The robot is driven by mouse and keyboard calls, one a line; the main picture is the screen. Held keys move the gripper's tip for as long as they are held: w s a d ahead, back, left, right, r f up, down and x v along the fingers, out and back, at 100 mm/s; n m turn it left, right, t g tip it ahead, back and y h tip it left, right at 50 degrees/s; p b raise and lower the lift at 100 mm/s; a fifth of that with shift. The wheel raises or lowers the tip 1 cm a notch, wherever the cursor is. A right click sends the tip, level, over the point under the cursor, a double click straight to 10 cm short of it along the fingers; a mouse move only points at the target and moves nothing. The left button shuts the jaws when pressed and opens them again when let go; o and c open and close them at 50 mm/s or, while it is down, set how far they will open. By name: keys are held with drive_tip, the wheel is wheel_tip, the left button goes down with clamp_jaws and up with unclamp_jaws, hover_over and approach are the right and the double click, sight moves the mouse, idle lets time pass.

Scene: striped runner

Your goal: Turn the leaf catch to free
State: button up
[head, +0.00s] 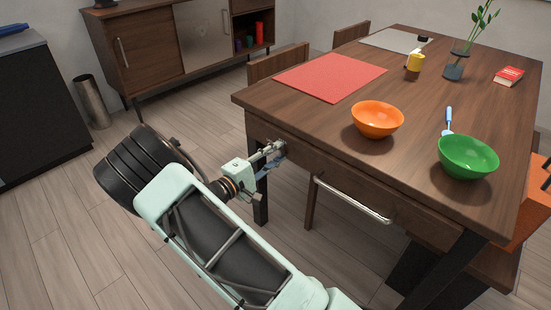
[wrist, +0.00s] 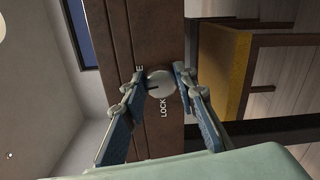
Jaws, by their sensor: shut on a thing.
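The leaf catch (wrist: 160,84) is a round, pale grey knob on the dark wooden edge of the table. In the wrist view it sits between the two fingertips of my gripper (wrist: 161,77), which is shut on it. The word LOCK is printed beside the knob. A second label is mostly hidden behind the left finger, with only an E showing. A dark mark shows on the knob, but its exact direction is hard to tell. In the head view my gripper (head: 270,153) is at the left end of the table's front edge, and the catch is largely hidden there.
The wooden table (head: 300,112) carries a red mat (head: 330,76), an orange bowl (head: 377,119), a green bowl (head: 468,157) and a blue-handled utensil (head: 448,121). A metal bar handle (head: 352,201) sticks out from the table's front, right of my gripper. The floor at left is open.

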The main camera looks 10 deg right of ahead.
drive_tip(key=shift+f+m+b, duration=0.1)
drive_tip(key=shift+m+b, duration=0.5)
drive_tip(key=shift+m, duration=0.5)
drive_tip(key=o, duration=1.2)
drive_tip(key=shift+c, duration=0.2)
drive_tip(key=v, duration=1.2)
